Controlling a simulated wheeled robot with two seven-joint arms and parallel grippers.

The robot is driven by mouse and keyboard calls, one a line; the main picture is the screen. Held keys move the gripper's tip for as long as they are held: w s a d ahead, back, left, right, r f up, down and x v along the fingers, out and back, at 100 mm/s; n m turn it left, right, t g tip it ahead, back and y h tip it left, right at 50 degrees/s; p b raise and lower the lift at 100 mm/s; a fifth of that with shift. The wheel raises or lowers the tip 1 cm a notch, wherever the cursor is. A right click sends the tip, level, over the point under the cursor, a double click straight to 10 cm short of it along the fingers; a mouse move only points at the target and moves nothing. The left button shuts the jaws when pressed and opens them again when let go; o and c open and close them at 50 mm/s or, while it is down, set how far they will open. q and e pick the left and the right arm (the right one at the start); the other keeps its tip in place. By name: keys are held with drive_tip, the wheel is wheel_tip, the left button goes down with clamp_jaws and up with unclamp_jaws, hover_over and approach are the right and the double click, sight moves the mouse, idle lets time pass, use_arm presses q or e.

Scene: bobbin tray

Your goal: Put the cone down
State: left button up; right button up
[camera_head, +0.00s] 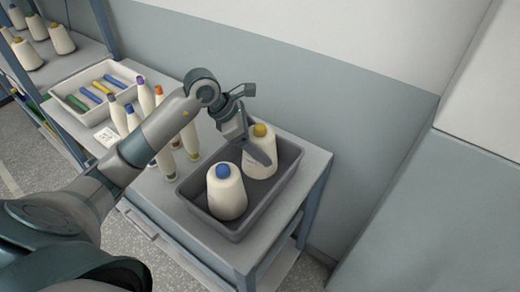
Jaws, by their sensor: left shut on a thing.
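A cream yarn cone with a yellow top (264,146) stands upright, or nearly so, in the back part of the dark grey tray (236,233). My left gripper (256,150) is shut on this yellow-topped cone, with a finger lying along its side. I cannot tell whether the cone's base touches the tray floor, as it is hidden. A second cream cone with a blue top (226,195) stands upright in the front of the same tray, apart from the gripper. My right gripper is out of view.
Several slim bobbins (164,163) stand on the table left of the tray, partly behind my arm. A white tray (73,108) holds coloured bobbins at the left. More cones (62,39) stand on a shelf at upper left. A wall is behind the table.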

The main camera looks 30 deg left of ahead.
use_arm(q)
drive_tip(key=shift+f, duration=0.7)
drive_tip(key=o, duration=1.3)
